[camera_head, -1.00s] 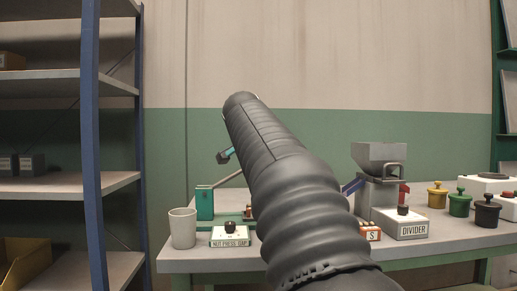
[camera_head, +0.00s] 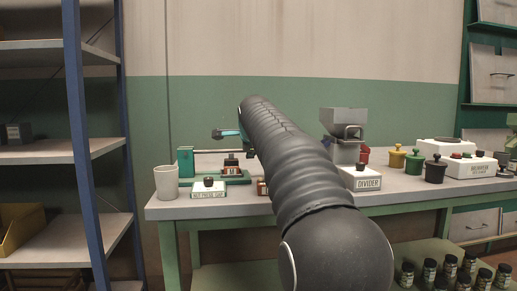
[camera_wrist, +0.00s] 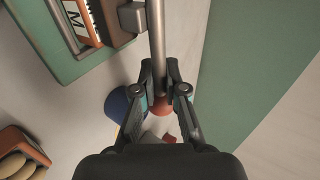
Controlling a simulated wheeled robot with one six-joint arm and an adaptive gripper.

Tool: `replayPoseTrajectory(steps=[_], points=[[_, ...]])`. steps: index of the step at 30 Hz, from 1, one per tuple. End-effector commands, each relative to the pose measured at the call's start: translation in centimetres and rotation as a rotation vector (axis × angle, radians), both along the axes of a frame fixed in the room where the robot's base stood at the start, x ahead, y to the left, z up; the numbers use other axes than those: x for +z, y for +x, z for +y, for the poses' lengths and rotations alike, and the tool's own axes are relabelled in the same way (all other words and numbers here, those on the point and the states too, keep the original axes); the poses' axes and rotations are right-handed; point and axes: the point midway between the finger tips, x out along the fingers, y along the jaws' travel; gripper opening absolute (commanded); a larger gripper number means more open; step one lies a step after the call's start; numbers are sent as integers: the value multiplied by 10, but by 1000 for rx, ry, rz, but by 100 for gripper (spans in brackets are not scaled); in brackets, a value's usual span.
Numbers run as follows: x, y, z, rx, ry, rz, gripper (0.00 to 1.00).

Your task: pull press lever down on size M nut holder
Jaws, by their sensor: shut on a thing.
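The press lever (camera_wrist: 157,35) is a grey metal rod with a red end (camera_wrist: 162,105) in the wrist view. My gripper (camera_wrist: 160,84) is shut on the rod near that end, one finger on each side. The orange size M nut holder (camera_wrist: 86,20) sits on the green press base (camera_wrist: 52,52), beside a brown-grey press block (camera_wrist: 131,16) under the rod.
A grey cup (camera_head: 166,183) and a white label box (camera_head: 208,189) stand beside the press. The DIVIDER box (camera_head: 360,179), a grey hopper (camera_head: 344,122) and coloured pots (camera_head: 397,158) are to the right. Shelving (camera_head: 75,130) is at left.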

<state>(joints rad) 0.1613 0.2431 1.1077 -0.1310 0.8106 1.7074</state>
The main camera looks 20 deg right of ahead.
Motion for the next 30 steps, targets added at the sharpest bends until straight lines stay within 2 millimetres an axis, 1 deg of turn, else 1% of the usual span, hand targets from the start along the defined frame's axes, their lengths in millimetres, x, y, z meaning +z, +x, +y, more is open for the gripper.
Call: replayPoseTrajectory(steps=[1,10,11,12,13,14,23,26,30], points=[[-4,0,-1,-3,2,7,0],[-6,1,2,1,4,11,0],[-6,1,2,2,5,11,18],[-6,1,3,2,5,12,28],[-6,1,3,2,5,12,36],[-6,1,3,4,4,11,37],[-3,0,5,5,4,6,37],[2,-5,6,5,3,5,37],[14,-22,10,5,3,3,37]])
